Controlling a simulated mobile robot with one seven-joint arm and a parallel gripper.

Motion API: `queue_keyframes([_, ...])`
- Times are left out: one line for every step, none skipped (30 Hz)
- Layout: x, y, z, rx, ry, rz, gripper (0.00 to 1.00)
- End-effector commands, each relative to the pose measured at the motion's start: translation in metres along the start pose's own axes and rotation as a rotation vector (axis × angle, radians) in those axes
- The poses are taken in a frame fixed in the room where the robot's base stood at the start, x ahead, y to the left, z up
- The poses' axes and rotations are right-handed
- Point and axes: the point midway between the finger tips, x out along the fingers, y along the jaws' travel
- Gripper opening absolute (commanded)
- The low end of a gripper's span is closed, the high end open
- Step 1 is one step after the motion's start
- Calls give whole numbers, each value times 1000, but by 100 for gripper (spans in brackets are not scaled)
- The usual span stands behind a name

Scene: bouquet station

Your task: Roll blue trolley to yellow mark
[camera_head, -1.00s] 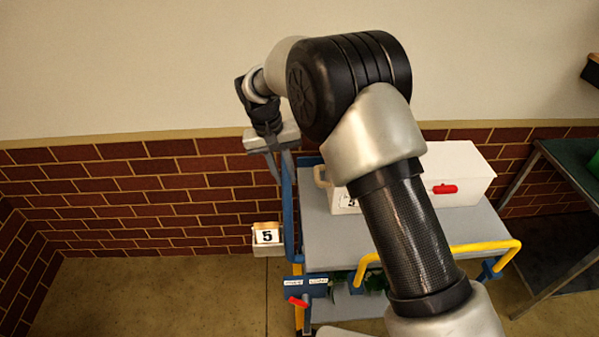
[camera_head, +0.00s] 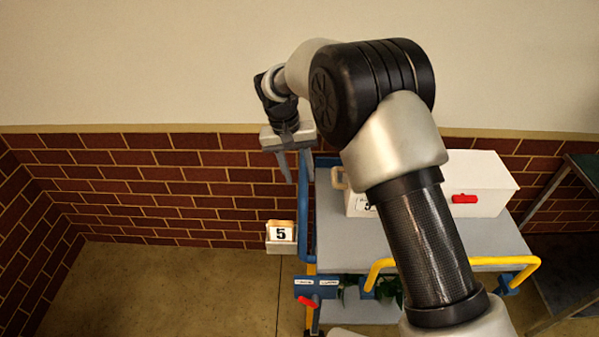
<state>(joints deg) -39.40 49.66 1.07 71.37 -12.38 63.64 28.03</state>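The blue trolley has a grey top deck (camera_head: 340,235), blue posts and rails, and a yellow bar (camera_head: 465,262) along its near side. It stands near the brick wall, and my arm hides part of it. My gripper (camera_head: 293,178) points down at the trolley's far left corner, by the top of a blue post (camera_head: 304,215). Its two fingers are apart, with a gap between them. I cannot tell whether they touch the post. A red lever (camera_head: 308,301) sits on the blue near-left part. No yellow floor mark shows.
A white box (camera_head: 485,185) with a red latch sits on the deck. A small number 5 sign (camera_head: 281,234) is at the trolley's left. Green leaves show on the lower shelf. A dark table (camera_head: 575,230) stands at right. The floor (camera_head: 170,285) at left is clear.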

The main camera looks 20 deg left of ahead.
Motion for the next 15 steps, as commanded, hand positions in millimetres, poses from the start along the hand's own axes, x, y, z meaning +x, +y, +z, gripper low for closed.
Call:
queue_keyframes([0,1,0,0,-1,1,38])
queue_keyframes([0,1,0,0,-1,1,38])
queue_keyframes([-1,1,0,0,0,1,38])
queue_keyframes([-2,1,0,0,0,1,38])
queue_keyframes([-4,1,0,0,1,1,38])
queue_keyframes([-8,1,-1,1,2,1,38])
queue_keyframes([-12,1,-1,1,2,1,38])
queue_keyframes([-16,1,-1,1,2,1,38])
queue_keyframes([-24,0,-1,1,3,0,38])
queue_keyframes([-30,0,-1,1,3,0,38])
queue_keyframes([-37,0,-1,0,4,0,38])
queue_keyframes([-46,0,-1,0,5,-1,38])
queue_keyframes([-54,0,-1,0,4,-1,38])
queue_keyframes([-61,0,-1,0,4,-1,38])
queue_keyframes([-72,0,-1,0,5,-2,38])
